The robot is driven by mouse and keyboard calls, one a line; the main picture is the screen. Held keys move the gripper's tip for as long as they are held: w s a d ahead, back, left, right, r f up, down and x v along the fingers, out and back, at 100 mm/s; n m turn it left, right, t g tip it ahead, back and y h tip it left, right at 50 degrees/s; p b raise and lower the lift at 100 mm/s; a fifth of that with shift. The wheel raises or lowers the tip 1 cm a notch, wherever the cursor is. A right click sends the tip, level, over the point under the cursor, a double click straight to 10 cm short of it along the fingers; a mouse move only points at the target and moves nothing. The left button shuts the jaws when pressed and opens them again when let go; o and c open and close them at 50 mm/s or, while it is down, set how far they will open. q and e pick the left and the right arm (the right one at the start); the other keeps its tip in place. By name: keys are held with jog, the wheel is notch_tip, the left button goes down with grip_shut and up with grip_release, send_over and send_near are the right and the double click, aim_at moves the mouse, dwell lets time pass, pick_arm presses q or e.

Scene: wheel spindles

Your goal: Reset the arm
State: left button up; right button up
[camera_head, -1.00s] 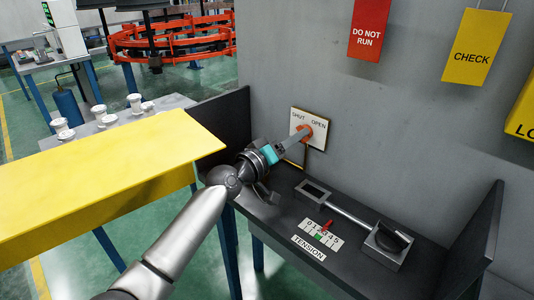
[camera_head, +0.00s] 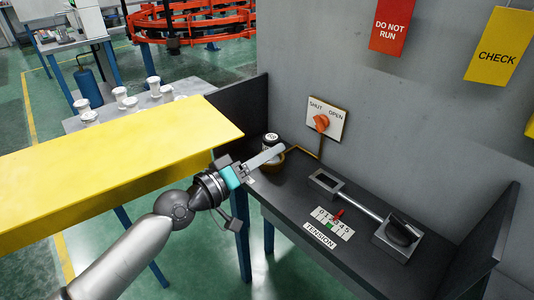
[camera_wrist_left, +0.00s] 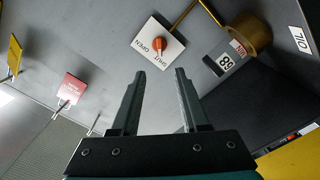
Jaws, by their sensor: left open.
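My left gripper (camera_head: 274,154) is open and empty over the back left of the dark bench, in front of the wall and apart from the knob. It also shows in the left wrist view (camera_wrist_left: 159,75), with two dark fingers spread. The orange knob (camera_head: 321,122) sits on a white SHUT/OPEN plate (camera_head: 337,123) on the grey wall. In the left wrist view the knob (camera_wrist_left: 141,46) appears upside down beyond the fingertips, with nothing touching it. My right gripper is not in view.
A brass cup (camera_wrist_left: 250,34) stands near the gripper, partly hidden in the head view. A tension scale (camera_head: 328,224) with a red pointer and a lever block (camera_head: 397,238) sit on the bench (camera_head: 292,195). A yellow panel (camera_head: 120,160) lies left, before a table with white spindles (camera_head: 153,86).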

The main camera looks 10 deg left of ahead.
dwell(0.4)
pick_arm(q)
jog(key=s+d+f+m+g+y, duration=0.2)
jog(key=s+d+f+m+g, duration=0.25)
jog(key=s+f, duration=0.65)
jog(key=s+a+f+g+y, duration=0.35)
jog(key=s+a, duration=0.25)
jog(key=s, duration=0.2)
jog(key=s+a+f+g+y, duration=0.3)
jog(key=s+a+f+y, duration=0.15)
jog(key=s, duration=0.45)
notch_tip(320, 180, down, 21)
jog(key=a, duration=0.3)
jog(key=s+a+f+g+y, duration=0.1)
jog(key=s+a+f, duration=0.4)
jog(key=s+f, duration=0.6)
notch_tip(320, 180, down, 2)
jog(key=shift+s+f, duration=0.2)
jog(key=shift+s, duration=0.15)
